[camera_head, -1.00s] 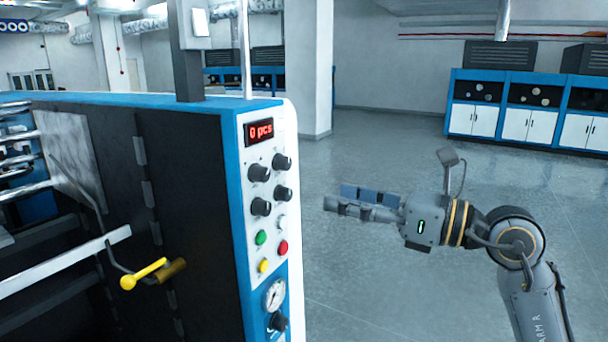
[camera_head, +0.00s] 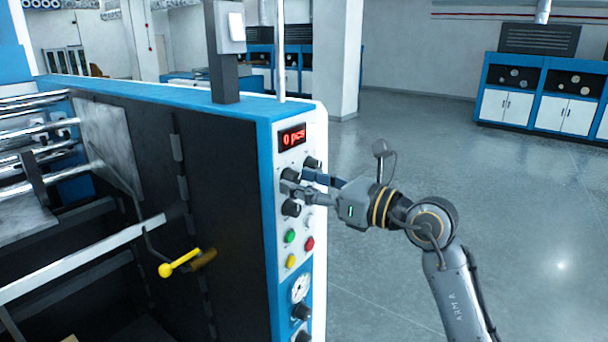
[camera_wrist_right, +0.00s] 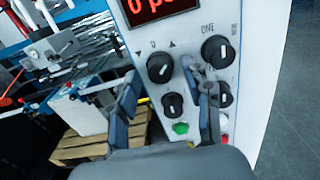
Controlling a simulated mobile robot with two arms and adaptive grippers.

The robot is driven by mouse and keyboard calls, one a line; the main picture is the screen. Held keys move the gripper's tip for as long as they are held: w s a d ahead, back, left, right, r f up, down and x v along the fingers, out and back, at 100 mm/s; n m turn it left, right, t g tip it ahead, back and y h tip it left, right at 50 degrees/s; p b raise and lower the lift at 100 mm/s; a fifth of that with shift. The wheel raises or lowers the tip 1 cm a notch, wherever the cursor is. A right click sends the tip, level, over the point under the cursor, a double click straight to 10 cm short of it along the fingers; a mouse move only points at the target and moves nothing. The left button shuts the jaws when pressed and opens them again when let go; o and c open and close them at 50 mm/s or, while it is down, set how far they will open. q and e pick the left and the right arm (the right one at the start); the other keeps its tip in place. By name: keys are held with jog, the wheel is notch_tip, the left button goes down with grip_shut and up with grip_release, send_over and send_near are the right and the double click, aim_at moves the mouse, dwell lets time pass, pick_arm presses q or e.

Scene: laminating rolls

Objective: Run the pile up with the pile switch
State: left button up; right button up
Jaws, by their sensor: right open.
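The control panel (camera_head: 296,230) stands at the machine's front corner with several black rotary knobs under a red display (camera_head: 292,136) reading "0 pcs". An upper left knob (camera_wrist_right: 160,67) has a "0" and a triangle mark beside it in the right wrist view, which fits the pile switch. It also shows in the head view (camera_head: 290,174). My right gripper (camera_head: 300,182) is open and close to the knobs. In the right wrist view its fingers (camera_wrist_right: 165,84) straddle the line to the upper left and lower left knobs (camera_wrist_right: 173,104); contact is unclear. My left gripper is out of view.
Green (camera_head: 290,236), red (camera_head: 309,243) and yellow (camera_head: 291,261) buttons sit below the knobs, with a gauge (camera_head: 300,287) lower down. A yellow-handled lever (camera_head: 180,264) sticks out at the machine's side. A wooden pallet (camera_wrist_right: 85,146) lies inside. Open floor is to the right.

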jog(key=shift+w, duration=0.1)
grip_shut()
jog(key=shift+f+n+b, duration=0.1)
jog(key=shift+n+b, duration=0.2)
jog(key=shift+b, duration=0.25)
jog(key=n+b, duration=0.5)
jog(key=b, duration=0.3)
jog(key=shift+f+n, duration=0.1)
jog(key=shift+n, duration=0.3)
jog(key=shift+r+n+b, duration=0.25)
jog(key=shift+n+b, duration=1.05)
jog(key=shift+b, duration=0.25)
grip_release()
